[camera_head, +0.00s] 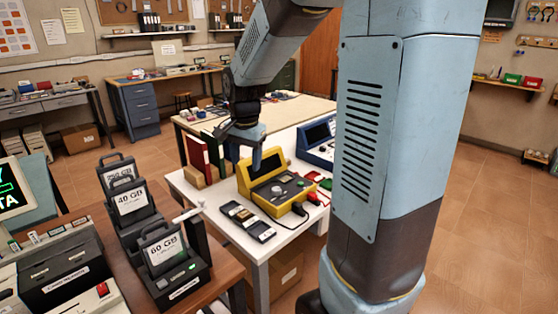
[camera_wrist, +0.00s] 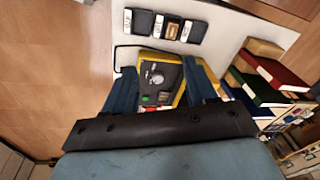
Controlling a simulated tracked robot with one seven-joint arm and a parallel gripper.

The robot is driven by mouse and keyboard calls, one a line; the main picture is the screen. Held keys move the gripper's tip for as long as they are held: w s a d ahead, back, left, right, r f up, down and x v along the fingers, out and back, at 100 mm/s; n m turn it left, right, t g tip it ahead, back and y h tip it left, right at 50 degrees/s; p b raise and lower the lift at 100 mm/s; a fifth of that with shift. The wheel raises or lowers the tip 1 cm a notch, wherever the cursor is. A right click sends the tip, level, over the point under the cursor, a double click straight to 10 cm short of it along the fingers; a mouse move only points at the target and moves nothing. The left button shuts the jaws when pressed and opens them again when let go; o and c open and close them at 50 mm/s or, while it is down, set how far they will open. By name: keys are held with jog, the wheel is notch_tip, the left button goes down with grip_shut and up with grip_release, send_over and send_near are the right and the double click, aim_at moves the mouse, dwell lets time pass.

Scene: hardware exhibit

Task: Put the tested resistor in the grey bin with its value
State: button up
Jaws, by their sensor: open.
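A yellow tester (camera_head: 277,182) stands on the white table, with a screen and a round knob on its face. In the wrist view the tester (camera_wrist: 158,78) lies beyond and between my fingers. My gripper (camera_head: 246,152) is above the tester's back left part, fingers down. In the wrist view my gripper (camera_wrist: 160,68) is open with its two blue fingers apart, and I see nothing held between them. A row of small dark bins (camera_head: 247,221) with pale labels lies in front of the tester; it also shows in the wrist view (camera_wrist: 168,26). I cannot make out a resistor or which bin is grey.
A blue instrument (camera_head: 318,140) stands behind the tester. Red and green books (camera_head: 197,158) stand left of it on the white table (camera_head: 232,245). Black labelled cases (camera_head: 170,262) stand on the brown table at the front left. Cables lie right of the tester.

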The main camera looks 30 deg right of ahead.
jog(key=s+r+n+t, duration=0.2)
jog(key=s+r+n, duration=0.2)
jog(key=s, duration=0.6)
jog(key=s+r+n+t, duration=0.1)
jog(key=s+r+n, duration=0.4)
jog(key=s, duration=0.5)
jog(key=shift+s+r+n+t, duration=0.2)
jog(key=shift+s+n+t, duration=0.2)
jog(key=shift+n, duration=0.1)
jog(key=shift+a, duration=0.1)
